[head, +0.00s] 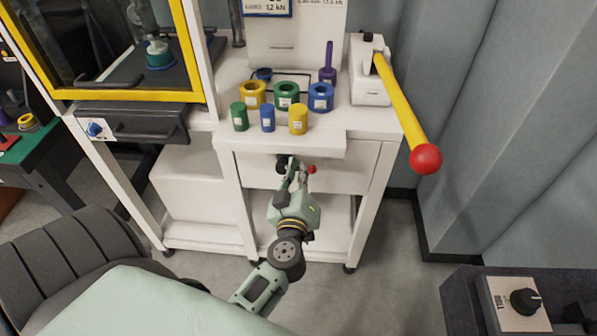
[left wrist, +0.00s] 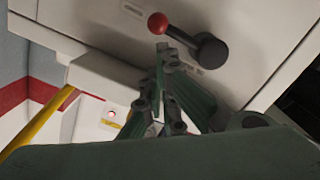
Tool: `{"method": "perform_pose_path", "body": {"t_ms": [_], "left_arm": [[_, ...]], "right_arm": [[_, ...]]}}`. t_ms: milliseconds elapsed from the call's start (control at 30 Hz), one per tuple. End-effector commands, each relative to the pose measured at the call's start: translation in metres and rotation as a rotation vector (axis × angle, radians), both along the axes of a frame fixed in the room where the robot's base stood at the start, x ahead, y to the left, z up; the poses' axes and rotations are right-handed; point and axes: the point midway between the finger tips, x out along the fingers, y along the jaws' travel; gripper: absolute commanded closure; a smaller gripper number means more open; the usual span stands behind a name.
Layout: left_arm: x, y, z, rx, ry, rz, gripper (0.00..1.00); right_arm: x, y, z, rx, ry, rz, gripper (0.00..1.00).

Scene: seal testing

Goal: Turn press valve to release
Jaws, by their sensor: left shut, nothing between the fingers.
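The press valve is on the white front panel under the bench top. In the left wrist view its black hub (left wrist: 212,52) carries a short lever with a red ball (left wrist: 157,23) at its end. My left gripper is shut and empty. In the left wrist view its fingertips (left wrist: 163,52) are just below the ball and beside the lever; I cannot tell whether they touch. My right gripper is not in view.
Several coloured rings and cylinders stand on the bench top (head: 340,137) above the valve. A yellow press handle (head: 400,105) with a red ball end juts out at the right. A yellow-framed cabinet (head: 120,95) stands left. A control box (head: 512,305) is at lower right.

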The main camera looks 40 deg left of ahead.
Motion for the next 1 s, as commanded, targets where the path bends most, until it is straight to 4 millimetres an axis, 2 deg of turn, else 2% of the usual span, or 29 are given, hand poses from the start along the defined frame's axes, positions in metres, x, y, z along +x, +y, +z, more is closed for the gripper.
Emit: {"method": "perform_pose_path", "body": {"t_ms": [100, 267, 633, 1000], "left_arm": [[0.014, 0.008, 0.0, 0.003, -0.001, 0.0, 1.0], [0.021, 0.012, -0.001, 0.0, 0.0, 0.0, 1.0], [0.021, 0.012, -0.001, 0.003, 0.001, 0.0, 1.0], [0.022, 0.01, -0.003, 0.052, 0.032, 0.0, 1.0]], "right_arm": [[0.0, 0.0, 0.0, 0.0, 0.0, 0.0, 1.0], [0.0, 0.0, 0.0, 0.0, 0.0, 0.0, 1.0], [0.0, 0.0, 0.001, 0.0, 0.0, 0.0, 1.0], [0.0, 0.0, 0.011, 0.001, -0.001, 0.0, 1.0]]}}
